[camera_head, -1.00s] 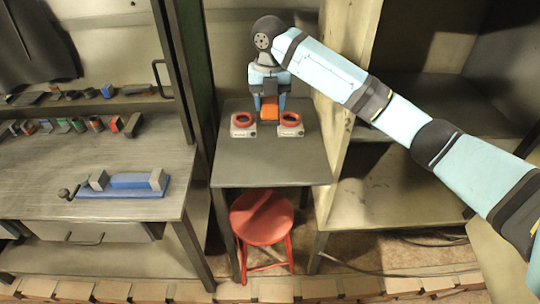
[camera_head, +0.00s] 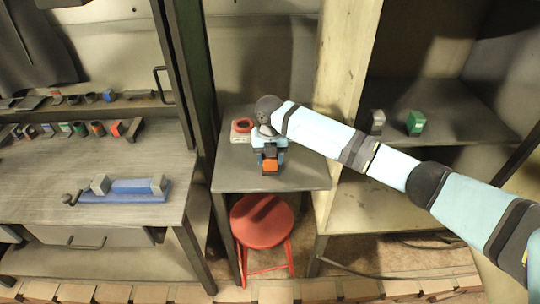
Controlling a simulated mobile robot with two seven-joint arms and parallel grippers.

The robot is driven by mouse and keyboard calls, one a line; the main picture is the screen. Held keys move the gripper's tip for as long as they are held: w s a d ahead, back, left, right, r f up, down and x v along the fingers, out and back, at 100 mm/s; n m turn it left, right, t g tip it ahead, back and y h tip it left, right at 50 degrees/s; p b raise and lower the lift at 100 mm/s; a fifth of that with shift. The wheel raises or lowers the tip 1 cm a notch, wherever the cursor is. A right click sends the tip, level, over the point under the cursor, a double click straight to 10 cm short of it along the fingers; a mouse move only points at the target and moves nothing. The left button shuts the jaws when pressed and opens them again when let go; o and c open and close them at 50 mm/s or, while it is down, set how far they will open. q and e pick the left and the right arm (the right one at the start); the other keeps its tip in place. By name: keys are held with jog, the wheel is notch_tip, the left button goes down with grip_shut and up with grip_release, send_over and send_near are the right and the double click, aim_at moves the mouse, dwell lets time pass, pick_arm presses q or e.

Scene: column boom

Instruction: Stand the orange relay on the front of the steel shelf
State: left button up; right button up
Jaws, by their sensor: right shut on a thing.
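My right gripper (camera_head: 270,157) points down over the small dark table (camera_head: 300,177) and is shut on the orange relay (camera_head: 270,167). Its jaws cover the relay's upper part and sides. I cannot tell whether the relay touches the tabletop. The grey steel shelf (camera_head: 455,122) is to the right, behind my right arm, inside a pale-sided cabinet. A green block (camera_head: 415,123) and a grey block (camera_head: 377,121) stand on it. My left gripper is not in view.
A red-ringed device (camera_head: 241,130) sits on the small table behind the gripper. A red stool (camera_head: 262,219) stands under the table's front. The left workbench (camera_head: 50,185) holds a blue vise (camera_head: 125,190) and several small blocks. The cabinet's pale upright (camera_head: 348,80) separates table and shelf.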

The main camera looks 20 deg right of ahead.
jog(key=o, duration=0.9)
jog(key=shift+o, duration=0.2)
notch_tip(320, 180, up, 12)
jog(key=b, duration=0.1)
jog(key=s+a+f+m+t+y, duration=0.55)
jog(key=s+a+f+m, duration=0.65)
jog(key=f, duration=0.3)
jog(key=s+d+f+m+t, duration=0.1)
jog(key=s+d+f+m, duration=0.3)
jog(key=s+m, duration=0.2)
jog(key=s+d+f+m+t+h, duration=0.1)
jog(key=s+d+f+m, duration=0.3)
jog(key=s, duration=0.5)
jog(key=s+d+f+m+t+h, duration=0.1)
jog(key=s+d+f+m+t, duration=0.2)
jog(key=s+m, duration=0.4)
notch_tip(320, 180, down, 2)
jog(key=shift+s+d+f+m, duration=0.25)
jog(key=shift+s+d+m, duration=0.1)
jog(key=shift+d+m, duration=0.1)
jog(key=shift+t, duration=0.25)
